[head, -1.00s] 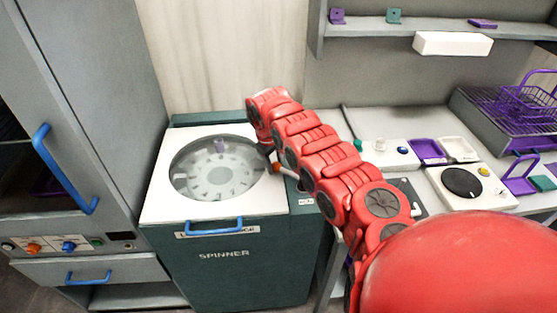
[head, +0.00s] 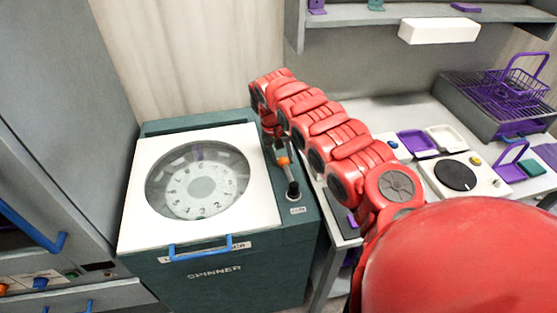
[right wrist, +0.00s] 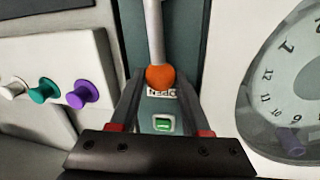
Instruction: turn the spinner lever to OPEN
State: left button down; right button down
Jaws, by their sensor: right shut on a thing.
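The spinner (head: 225,280) is a dark green cabinet with a white lid (head: 262,215) and a round window showing a numbered drum. Its lever is a metal rod with an orange knob (head: 283,161) on the right of the top, and the rod (head: 291,182) runs from its base to the knob. My right gripper (head: 279,148) is at the knob end. In the right wrist view, the fingers of my right gripper (right wrist: 160,76) close on the orange knob (right wrist: 160,79). The OPEN label (right wrist: 163,93) sits right by the knob, with a green window (right wrist: 162,125) beside it. My left gripper is out of view.
A grey cabinet with a blue handle (head: 35,228) stands left of the spinner. The bench to the right holds a purple tray (head: 417,142), a device with a black disc (head: 455,175) and a purple basket (head: 520,82). A shelf hangs above.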

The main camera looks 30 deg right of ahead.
jog(key=shift+s+d+m, duration=0.1)
jog(key=shift+d+m, duration=0.25)
jog(key=shift+m, duration=0.05)
jog(key=shift+c, duration=1.9)
grip_release()
notch_tip(320, 180, up, 17)
jog(key=w+a, duration=0.1)
jog(key=a, duration=0.1)
jog(key=shift+w+a+b, duration=0.35)
jog(key=shift+a+b, duration=0.05)
